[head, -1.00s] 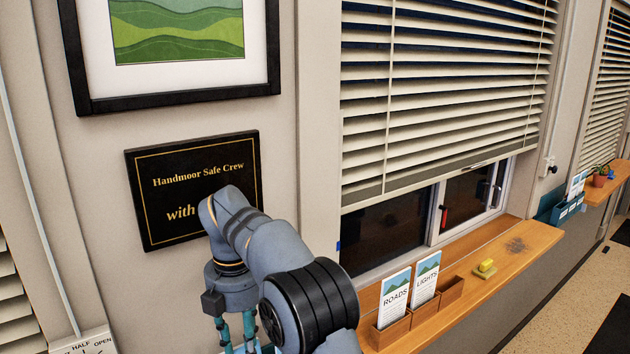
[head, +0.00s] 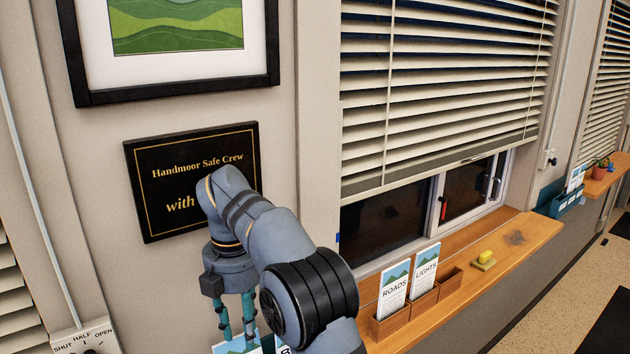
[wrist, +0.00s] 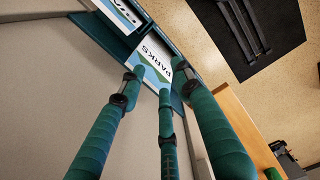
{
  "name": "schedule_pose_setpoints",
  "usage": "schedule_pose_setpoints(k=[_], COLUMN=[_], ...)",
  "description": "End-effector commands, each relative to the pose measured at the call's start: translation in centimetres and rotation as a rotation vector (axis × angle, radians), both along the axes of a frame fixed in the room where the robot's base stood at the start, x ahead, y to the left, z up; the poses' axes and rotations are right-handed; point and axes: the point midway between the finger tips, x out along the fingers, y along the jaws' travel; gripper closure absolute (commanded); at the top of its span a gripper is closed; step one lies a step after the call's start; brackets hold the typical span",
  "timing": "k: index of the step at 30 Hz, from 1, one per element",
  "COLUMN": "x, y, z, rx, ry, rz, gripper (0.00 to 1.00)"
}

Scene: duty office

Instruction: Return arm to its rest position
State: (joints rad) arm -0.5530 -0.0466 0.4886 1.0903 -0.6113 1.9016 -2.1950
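My gripper (head: 236,330) hangs at the bottom of the head view, below the black plaque, with its teal fingers pointing down and apart. In the wrist view my gripper (wrist: 158,78) shows its teal fingers spread, with nothing clearly held between them. A leaflet marked PARKS (wrist: 156,55) stands in a teal wall holder (wrist: 118,42) just beyond the fingertips. I cannot tell whether the fingers touch it. In the head view the tops of leaflets (head: 238,346) show below the fingers, mostly cut off by the frame.
The black plaque (head: 160,190) is on the wall behind my arm, under a framed picture (head: 180,95). To the right a wooden sill (head: 470,270) holds ROADS (head: 394,292) and LIGHTS (head: 425,275) leaflets and a yellow object (head: 485,258). A dial (head: 88,342) is at lower left.

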Motion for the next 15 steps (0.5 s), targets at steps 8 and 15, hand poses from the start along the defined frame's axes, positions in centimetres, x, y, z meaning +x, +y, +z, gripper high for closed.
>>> schedule_pose_setpoints(k=[8, 15], x=[-0.1, -0.2], y=[-0.1, 0.0], z=[1.2, -1.9], rx=[-0.004, -0.003], ry=[0.006, 0.005], rz=[0.002, 0.001], gripper=[0.67, 0.67])
